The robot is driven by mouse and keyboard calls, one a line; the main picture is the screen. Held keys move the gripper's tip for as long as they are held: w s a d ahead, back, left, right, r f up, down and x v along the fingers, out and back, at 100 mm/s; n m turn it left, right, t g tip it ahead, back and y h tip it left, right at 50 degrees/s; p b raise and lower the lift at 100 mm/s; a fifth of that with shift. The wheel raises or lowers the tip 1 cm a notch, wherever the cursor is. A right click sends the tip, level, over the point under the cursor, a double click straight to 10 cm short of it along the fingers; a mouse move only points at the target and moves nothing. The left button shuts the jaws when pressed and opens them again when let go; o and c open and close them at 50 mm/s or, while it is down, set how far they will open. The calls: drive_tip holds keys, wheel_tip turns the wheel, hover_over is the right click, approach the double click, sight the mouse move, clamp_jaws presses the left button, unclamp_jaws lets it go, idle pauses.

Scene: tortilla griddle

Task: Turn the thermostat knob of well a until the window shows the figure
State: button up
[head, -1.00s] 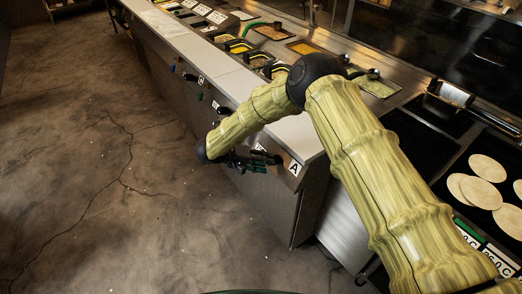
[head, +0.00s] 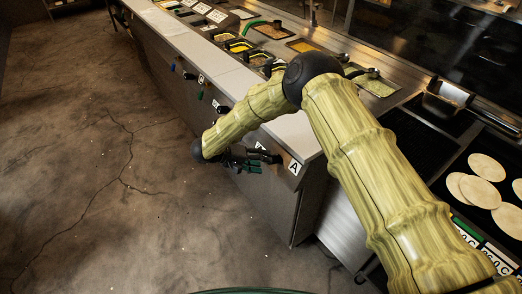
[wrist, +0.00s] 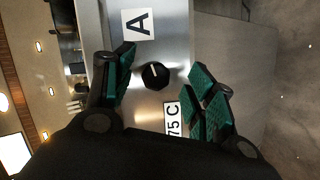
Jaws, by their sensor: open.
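The thermostat knob (wrist: 155,75) of well a is black and round with a pale pointer line, on the steel front panel (wrist: 172,40) in the wrist view. The A label (wrist: 138,24) is above it in that view; the label also shows in the head view (head: 294,168). A white card reading "75 C" (wrist: 172,120) is below the knob, its left part hidden by my gripper. My gripper (wrist: 158,80) is open, its green-padded fingers on either side of the knob, apart from it. In the head view my gripper (head: 255,160) is at the counter front, the knob hard to make out.
The counter (head: 235,83) runs back with food pans (head: 238,45) set along it. Other knobs and labels line its front further back. Tortillas (head: 481,190) lie on a dark griddle at right. The concrete floor (head: 90,190) at left is clear.

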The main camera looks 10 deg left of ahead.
drive_tip(key=p+v, duration=0.1)
drive_tip(key=v, duration=0.4)
drive_tip(key=shift+a+r, duration=0.1)
drive_tip(key=shift+a, duration=0.15)
idle(0.4)
